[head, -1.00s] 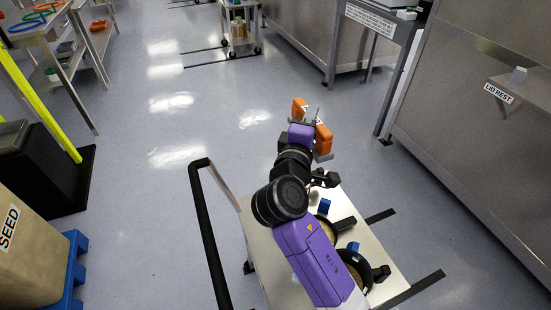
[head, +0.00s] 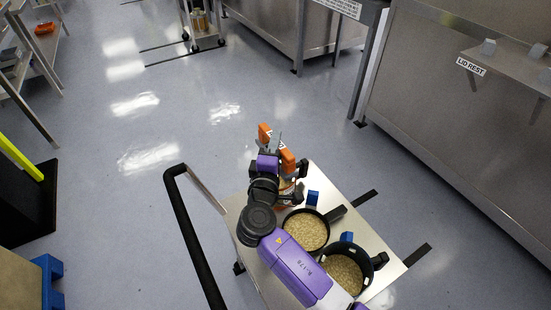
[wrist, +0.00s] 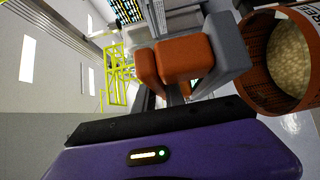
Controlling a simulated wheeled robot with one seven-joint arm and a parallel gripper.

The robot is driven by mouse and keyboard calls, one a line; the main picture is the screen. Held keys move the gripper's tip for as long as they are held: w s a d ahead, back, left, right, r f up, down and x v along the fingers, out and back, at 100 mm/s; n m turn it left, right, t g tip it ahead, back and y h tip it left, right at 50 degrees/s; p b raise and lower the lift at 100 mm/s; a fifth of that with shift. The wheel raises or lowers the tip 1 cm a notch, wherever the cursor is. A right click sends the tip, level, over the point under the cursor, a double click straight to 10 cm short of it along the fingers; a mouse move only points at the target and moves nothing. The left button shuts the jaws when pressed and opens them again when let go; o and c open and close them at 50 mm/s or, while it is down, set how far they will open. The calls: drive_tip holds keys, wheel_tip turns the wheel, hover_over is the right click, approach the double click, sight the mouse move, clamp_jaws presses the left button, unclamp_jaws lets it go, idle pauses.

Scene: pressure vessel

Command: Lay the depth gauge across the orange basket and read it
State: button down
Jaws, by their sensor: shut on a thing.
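My gripper (head: 277,146), with orange fingers, is shut on a grey piece that I take to be the depth gauge (head: 280,138). The fingers and my purple wrist hide much of it, and its scale cannot be read. In the wrist view, grey metal (wrist: 228,48) shows beside the orange fingers. The orange basket (wrist: 262,75), filled with pale grain, is just right of the fingers there. In the head view it is mostly hidden behind my gripper at the cart's far end. The gauge appears apart from the basket; its exact height above the rim cannot be told.
The steel cart (head: 375,245) also holds two dark pans of grain (head: 307,230) with blue pieces beside them. Its black handle (head: 190,230) runs along the left. A steel vessel with a shelf labelled LID REST (head: 472,67) stands right.

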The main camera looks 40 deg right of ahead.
sight(288, 170)
drive_tip(key=shift+f+b, duration=0.45)
drive_tip(key=shift+f, duration=2.4)
drive_tip(key=c, duration=1.4)
unclamp_jaws()
drive_tip(key=v, duration=0.7)
drive_tip(key=shift+s+a, duration=0.2)
drive_tip(key=shift+a, duration=0.05)
drive_tip(key=shift+w, duration=0.1)
